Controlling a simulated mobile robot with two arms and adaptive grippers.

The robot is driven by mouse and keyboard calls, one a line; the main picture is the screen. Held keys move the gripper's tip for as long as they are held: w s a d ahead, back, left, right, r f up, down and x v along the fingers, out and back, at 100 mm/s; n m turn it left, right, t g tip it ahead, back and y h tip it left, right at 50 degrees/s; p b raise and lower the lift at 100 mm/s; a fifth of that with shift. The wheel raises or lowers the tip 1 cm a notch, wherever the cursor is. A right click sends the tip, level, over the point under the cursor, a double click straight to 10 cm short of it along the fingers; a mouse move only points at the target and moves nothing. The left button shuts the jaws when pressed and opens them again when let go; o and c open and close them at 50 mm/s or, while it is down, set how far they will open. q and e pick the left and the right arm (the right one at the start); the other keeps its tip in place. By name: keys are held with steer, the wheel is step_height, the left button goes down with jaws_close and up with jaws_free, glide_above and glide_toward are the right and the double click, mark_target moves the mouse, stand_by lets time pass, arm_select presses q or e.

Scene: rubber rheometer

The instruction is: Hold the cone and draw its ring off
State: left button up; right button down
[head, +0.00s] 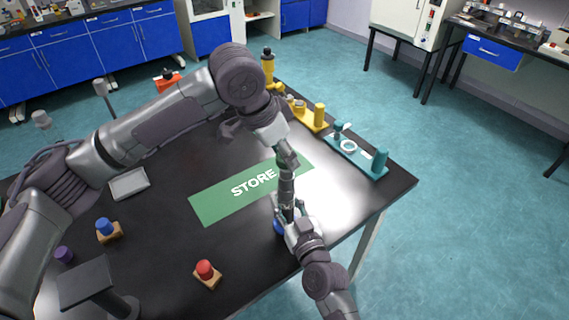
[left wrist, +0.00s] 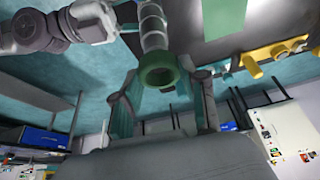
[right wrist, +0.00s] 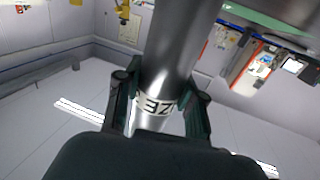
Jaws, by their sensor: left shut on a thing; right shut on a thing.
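The cone (head: 286,190) stands upright near the front right of the table, a grey metal shaft with dark bands. My right gripper (head: 290,225) is shut around its lower part; the right wrist view shows the fingers on both sides of the metal shaft (right wrist: 175,50), which has a lettered white band. My left gripper (head: 288,162) is at the cone's top. In the left wrist view the green ring (left wrist: 160,68) sits between its fingers, at the end of the cone (left wrist: 153,25). I cannot tell whether the cone's tip is still inside the ring.
A green STORE mat (head: 215,202) lies beside the cone. Yellow (head: 312,120) and teal (head: 365,165) fixtures stand along the far right edge. A dark stand (head: 85,283) is at front left.

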arm_select(q)
step_height(320, 180, up, 11)
steer(key=shift+r, duration=0.2)
stand_by(0.6)
arm_select(e)
steer(key=shift+f, duration=0.1)
steer(key=c, duration=0.6)
jaws_free()
steer(key=shift+s, duration=0.1)
